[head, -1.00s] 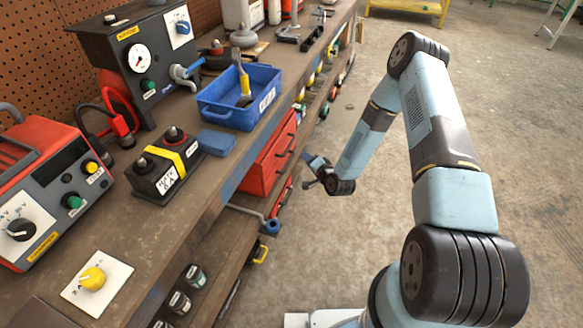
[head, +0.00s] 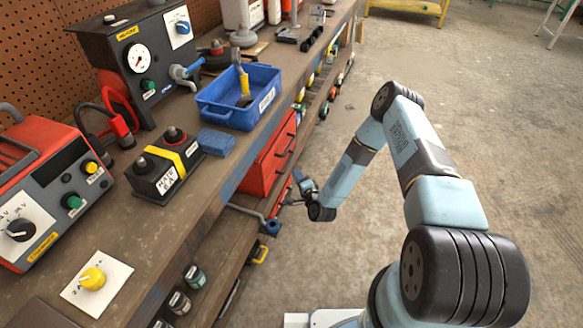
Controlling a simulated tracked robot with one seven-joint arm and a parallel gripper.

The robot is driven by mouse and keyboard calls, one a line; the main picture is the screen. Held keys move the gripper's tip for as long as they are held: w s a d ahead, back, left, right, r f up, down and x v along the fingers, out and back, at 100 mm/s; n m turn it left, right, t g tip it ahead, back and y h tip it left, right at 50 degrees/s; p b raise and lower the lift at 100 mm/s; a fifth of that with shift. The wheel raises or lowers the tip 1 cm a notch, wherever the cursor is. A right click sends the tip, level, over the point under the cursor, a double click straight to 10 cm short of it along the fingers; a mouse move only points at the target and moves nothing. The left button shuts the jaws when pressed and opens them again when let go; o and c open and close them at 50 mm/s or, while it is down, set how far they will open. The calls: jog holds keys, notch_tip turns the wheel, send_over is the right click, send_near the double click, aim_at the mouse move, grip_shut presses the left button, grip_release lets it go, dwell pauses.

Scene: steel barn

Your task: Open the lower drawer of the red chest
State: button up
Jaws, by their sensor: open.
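The red chest (head: 262,172) sits under the bench top on the left, its drawer front facing the aisle. Dark handles show on its front, an upper one (head: 285,150) and a lower one (head: 282,167). The drawers look shut. My gripper (head: 299,191) is open, close to the lower right part of the chest front. At this size I cannot tell whether its fingers touch the chest or a handle. My wrist hides little of the front.
A blue bin (head: 232,112) with a yellow-handled tool stands on the bench above the chest. Open concrete floor (head: 480,110) lies to the right.

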jog(key=x, duration=0.8)
jog(key=shift+w, duration=0.15)
jog(key=shift+a, duration=0.1)
grip_shut()
jog(key=shift+f, duration=0.1)
